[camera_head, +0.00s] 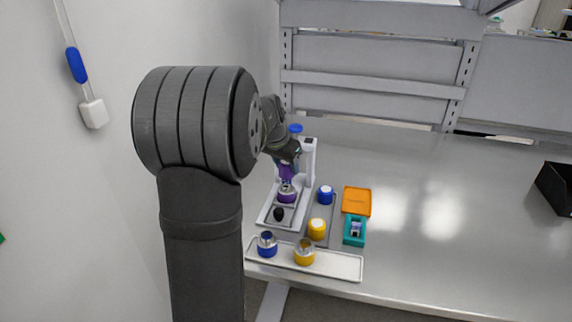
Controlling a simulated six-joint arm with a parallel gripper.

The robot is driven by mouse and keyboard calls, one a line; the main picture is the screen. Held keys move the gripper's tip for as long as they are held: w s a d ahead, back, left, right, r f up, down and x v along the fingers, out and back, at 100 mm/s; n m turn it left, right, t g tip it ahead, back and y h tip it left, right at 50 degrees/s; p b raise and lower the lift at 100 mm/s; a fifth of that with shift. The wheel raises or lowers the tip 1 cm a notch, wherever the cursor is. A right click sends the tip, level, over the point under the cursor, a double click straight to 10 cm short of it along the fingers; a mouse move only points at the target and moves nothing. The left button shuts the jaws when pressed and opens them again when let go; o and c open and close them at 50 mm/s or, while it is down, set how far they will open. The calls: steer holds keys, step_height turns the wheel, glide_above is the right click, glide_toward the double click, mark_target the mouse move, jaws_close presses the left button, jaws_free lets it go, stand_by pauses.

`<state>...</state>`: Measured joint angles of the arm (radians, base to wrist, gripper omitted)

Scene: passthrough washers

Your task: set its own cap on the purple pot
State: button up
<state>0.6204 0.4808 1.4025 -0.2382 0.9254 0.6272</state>
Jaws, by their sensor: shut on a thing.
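The purple pot (287,197), with a silvery upper part, stands upright on the base of a white stand. My gripper (286,167) is directly above it, pointing down. It is shut on a purple piece, which looks like the purple cap (286,174). The cap is over the pot's silvery top. I cannot tell whether the two touch. My wrist and arm hide part of the stand and the area behind the gripper.
The white stand's column (309,160) rises close to the gripper's right. A blue cap (325,195) and yellow cap (316,229) sit on a grey tray. A blue pot (267,245) and yellow pot (304,253) stand on the front tray (345,267). The table's right is mostly clear.

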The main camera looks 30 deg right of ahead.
mark_target(286, 175)
steer(key=shift+f, duration=0.2)
steer(key=shift+f, duration=0.8)
steer(key=shift+f, duration=0.1)
stand_by(0.3)
steer(key=shift+f, duration=0.45)
steer(key=shift+f, duration=0.45)
stand_by(0.7)
steer(key=o, duration=1.4)
steer(key=shift+o, duration=0.2)
steer(key=shift+r, duration=0.1)
steer(key=shift+r, duration=3.95)
